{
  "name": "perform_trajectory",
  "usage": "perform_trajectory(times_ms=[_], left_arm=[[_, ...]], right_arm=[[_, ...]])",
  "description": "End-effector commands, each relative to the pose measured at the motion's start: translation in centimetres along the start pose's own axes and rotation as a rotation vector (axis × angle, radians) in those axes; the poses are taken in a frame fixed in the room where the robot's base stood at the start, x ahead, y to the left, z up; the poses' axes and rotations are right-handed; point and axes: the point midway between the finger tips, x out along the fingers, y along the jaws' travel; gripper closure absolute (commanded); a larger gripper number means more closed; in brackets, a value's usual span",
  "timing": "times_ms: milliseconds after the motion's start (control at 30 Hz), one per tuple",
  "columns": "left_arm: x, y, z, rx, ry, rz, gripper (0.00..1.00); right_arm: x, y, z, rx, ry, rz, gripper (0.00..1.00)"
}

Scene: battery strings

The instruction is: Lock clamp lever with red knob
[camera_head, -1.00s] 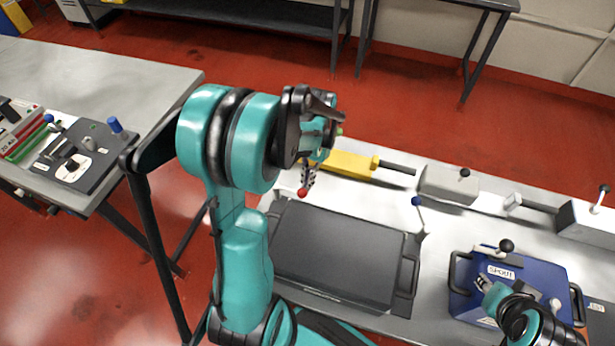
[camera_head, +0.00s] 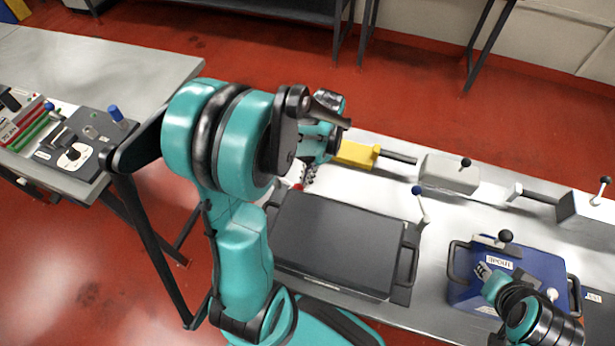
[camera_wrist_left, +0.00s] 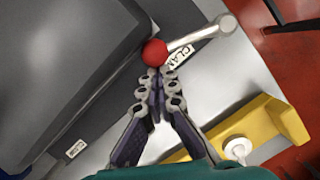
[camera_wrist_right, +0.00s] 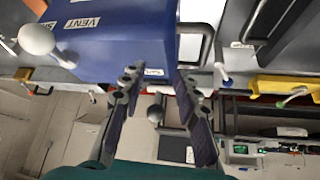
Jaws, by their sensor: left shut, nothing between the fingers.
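The clamp lever's red knob (camera_wrist_left: 154,53) shows in the left wrist view at the end of a silver lever arm (camera_wrist_left: 195,39), beside a label reading "CLAM". My left gripper (camera_wrist_left: 157,75) is shut and empty, its fingertips right at the knob; I cannot tell whether they touch it. In the head view only a sliver of the red knob (camera_head: 298,187) shows next to my left gripper (camera_head: 307,180). My right gripper (camera_wrist_right: 155,75) is open, its fingers apart in front of the blue box (camera_wrist_right: 110,45).
A dark grey case (camera_head: 335,245) lies on the bench below my left gripper. A yellow block (camera_head: 356,154) and a blue-knobbed lever (camera_head: 418,191) stand near it. The blue box with a "SPOUT" label (camera_head: 498,262) is at the right, by my right arm.

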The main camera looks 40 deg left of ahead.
Motion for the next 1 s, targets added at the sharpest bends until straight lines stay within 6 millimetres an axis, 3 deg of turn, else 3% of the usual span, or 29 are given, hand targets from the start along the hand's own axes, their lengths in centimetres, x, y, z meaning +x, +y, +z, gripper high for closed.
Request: perform_trajectory(times_ms=[233,367,800,1000], left_arm=[[0.0,0.1,0.5,-0.004,-0.011,0.002,1.0],[-1.2,0.1,0.5,-0.004,-0.011,0.002,1.0],[-10.0,0.0,-0.2,0.0,-0.005,0.0,1.0],[-11.8,0.0,-0.3,0.0,-0.003,0.0,1.0]], right_arm=[[0.0,0.0,0.0,0.0,0.0,0.0,0.68],[0.0,0.0,0.0,0.0,0.0,0.0,0.68],[0.0,0.0,0.0,0.0,0.0,0.0,0.68],[0.0,0.0,0.0,0.0,0.0,0.0,0.68]])
